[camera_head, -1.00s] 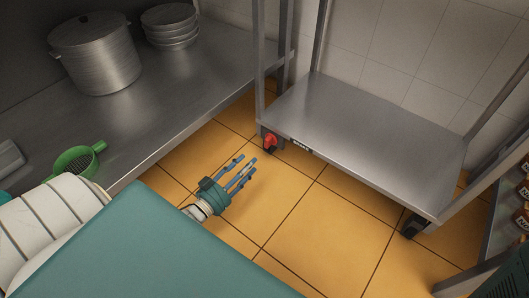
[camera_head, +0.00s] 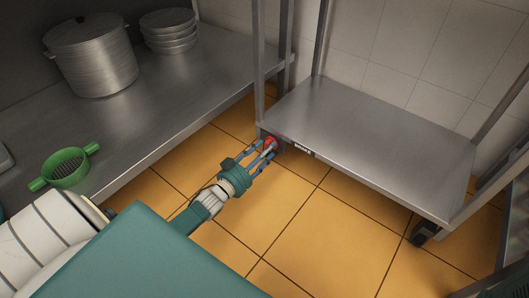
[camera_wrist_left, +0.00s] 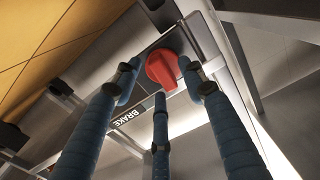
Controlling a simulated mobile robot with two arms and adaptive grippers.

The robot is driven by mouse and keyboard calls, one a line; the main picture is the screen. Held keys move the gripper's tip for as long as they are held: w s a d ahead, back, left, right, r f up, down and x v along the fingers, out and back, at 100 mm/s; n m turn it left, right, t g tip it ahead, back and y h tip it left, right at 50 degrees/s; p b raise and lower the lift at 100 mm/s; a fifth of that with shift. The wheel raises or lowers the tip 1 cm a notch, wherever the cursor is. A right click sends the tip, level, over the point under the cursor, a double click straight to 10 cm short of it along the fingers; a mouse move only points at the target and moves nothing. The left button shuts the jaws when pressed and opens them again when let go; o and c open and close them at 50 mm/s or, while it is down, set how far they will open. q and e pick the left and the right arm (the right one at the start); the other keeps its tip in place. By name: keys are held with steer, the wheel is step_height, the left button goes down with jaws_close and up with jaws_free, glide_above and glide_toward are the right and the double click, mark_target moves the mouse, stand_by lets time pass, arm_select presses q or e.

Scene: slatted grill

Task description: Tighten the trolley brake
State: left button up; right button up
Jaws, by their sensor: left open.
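The trolley (camera_head: 370,135) is a steel frame with a low flat shelf, standing by the tiled wall. Its red brake knob (camera_head: 269,141) sits at the near left corner, partly hidden by my fingers. In the left wrist view the red knob (camera_wrist_left: 163,68) shows large, beside a label reading BRAKE (camera_wrist_left: 127,116). My left gripper (camera_head: 262,153) is open, with its blue fingers spread around the knob; in the wrist view the fingertips (camera_wrist_left: 160,85) lie close about it. I cannot tell whether they touch it. My right gripper is not in view.
A steel counter (camera_head: 140,135) on the left holds a large pot (camera_head: 95,58), stacked plates (camera_head: 169,31) and a green strainer (camera_head: 66,168). A black caster (camera_head: 423,233) is under the trolley's right corner. Orange floor tiles (camera_head: 290,210) are clear in front.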

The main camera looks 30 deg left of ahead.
arm_select(q)
steer(key=shift+c, duration=0.5)
jaws_close()
steer(key=shift+m, duration=0.3)
steer(key=m, duration=1)
steer(key=m+p, duration=0.1)
steer(key=m, duration=0.4)
steer(key=shift+a+f+m, duration=0.25)
steer(key=shift+f+m, duration=0.1)
steer(key=shift+m, duration=0.35)
